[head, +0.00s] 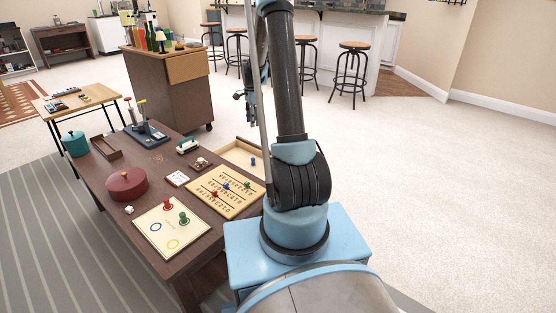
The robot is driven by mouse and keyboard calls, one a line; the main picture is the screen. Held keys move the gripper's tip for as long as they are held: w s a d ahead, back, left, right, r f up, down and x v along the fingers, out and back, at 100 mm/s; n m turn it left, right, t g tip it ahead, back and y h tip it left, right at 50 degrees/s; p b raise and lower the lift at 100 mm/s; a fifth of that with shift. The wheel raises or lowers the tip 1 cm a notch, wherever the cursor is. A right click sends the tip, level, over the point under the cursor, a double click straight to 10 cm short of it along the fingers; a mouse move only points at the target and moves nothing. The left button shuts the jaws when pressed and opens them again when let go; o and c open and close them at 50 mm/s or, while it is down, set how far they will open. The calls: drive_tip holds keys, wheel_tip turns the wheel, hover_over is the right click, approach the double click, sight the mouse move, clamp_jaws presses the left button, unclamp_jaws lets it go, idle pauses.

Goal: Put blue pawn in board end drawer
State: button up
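The game board (218,207) is a tan number board on the dark brown table. A shallow tan drawer (236,148) extends from its far end and is open. A small blue pawn (253,162) stands upright, apparently inside the drawer near its right side. A red pawn (214,194) and small blue or green pieces (225,186) stand on the board. My gripper (250,121) is dark and small, hanging beyond the drawer and above it in the picture, partly behind my arm. It looks apart from the pawn; its fingers are too small to read.
A brown cabinet (170,95) stands behind. Carpet (420,160) to the right is clear.

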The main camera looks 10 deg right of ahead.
drive_tip(key=s+r+n, duration=0.4)
drive_tip(key=s+r, duration=0.3)
drive_tip(key=s, duration=0.6)
drive_tip(key=s+r+n, duration=0.4)
drive_tip(key=s+r, duration=0.3)
drive_tip(key=s, duration=0.5)
drive_tip(key=s+f+n, duration=0.3)
drive_tip(key=s+n, duration=0.1)
drive_tip(key=s, duration=0.7)
drive_tip(key=s+f+n+t, duration=0.1)
drive_tip(key=s+f+n, duration=0.2)
drive_tip(key=s, duration=0.8)
drive_tip(key=shift+d+f+n+t, duration=0.3)
drive_tip(key=shift+f+n, duration=0.05)
drive_tip(key=shift+n, duration=0.35)
drive_tip(key=shift+s, duration=0.1)
